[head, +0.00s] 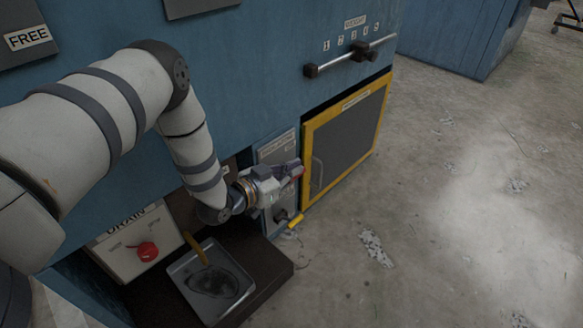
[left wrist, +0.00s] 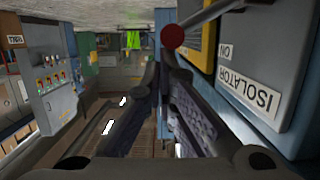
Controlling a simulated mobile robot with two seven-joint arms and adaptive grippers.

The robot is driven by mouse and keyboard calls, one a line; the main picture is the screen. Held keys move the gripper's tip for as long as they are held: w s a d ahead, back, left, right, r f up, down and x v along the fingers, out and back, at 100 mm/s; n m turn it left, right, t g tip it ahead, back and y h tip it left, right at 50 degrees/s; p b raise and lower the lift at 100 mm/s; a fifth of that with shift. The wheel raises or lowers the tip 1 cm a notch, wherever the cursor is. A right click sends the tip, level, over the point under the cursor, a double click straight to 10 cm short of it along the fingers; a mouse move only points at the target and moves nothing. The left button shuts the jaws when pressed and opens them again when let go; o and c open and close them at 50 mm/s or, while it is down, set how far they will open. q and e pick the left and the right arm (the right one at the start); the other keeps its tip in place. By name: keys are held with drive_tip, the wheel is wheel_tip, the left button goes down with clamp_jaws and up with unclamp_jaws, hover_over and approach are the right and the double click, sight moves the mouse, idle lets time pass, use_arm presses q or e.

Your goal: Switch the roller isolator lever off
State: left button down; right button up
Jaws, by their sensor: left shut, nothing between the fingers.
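The isolator panel (head: 278,148) is a narrow grey plate on the blue machine, left of a yellow-framed door. In the left wrist view its grey box (left wrist: 294,70) carries an ISOLATOR label (left wrist: 248,88) and the word ON. The lever (left wrist: 205,19) is a grey rod ending in a red ball (left wrist: 172,36). My left gripper (head: 297,168) is in front of the panel, fingers shut and empty. In the left wrist view the fingertips (left wrist: 165,62) are close to the red ball; I cannot tell whether they touch it. My right gripper is not in view.
The yellow-framed door (head: 348,135) with a handle is just right of the gripper. A metal tray (head: 183,280) sits on a dark ledge below the arm, near a drain panel with a red knob (head: 147,251). Open concrete floor (head: 440,200) lies to the right.

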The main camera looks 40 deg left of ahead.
use_arm(q)
drive_tip(key=shift+d+f, duration=0.1)
wheel_tip(320, 180, down, 10)
drive_tip(key=d+m+t+y+b, duration=0.1)
drive_tip(key=d+m+y, duration=0.1)
drive_tip(key=m, duration=0.7)
drive_tip(key=shift+s+d+r+y, duration=0.2)
drive_tip(key=shift+d+y, duration=0.1)
drive_tip(key=shift+y, duration=0.2)
drive_tip(key=shift+w, duration=0.1)
drive_tip(key=shift+r, duration=0.1)
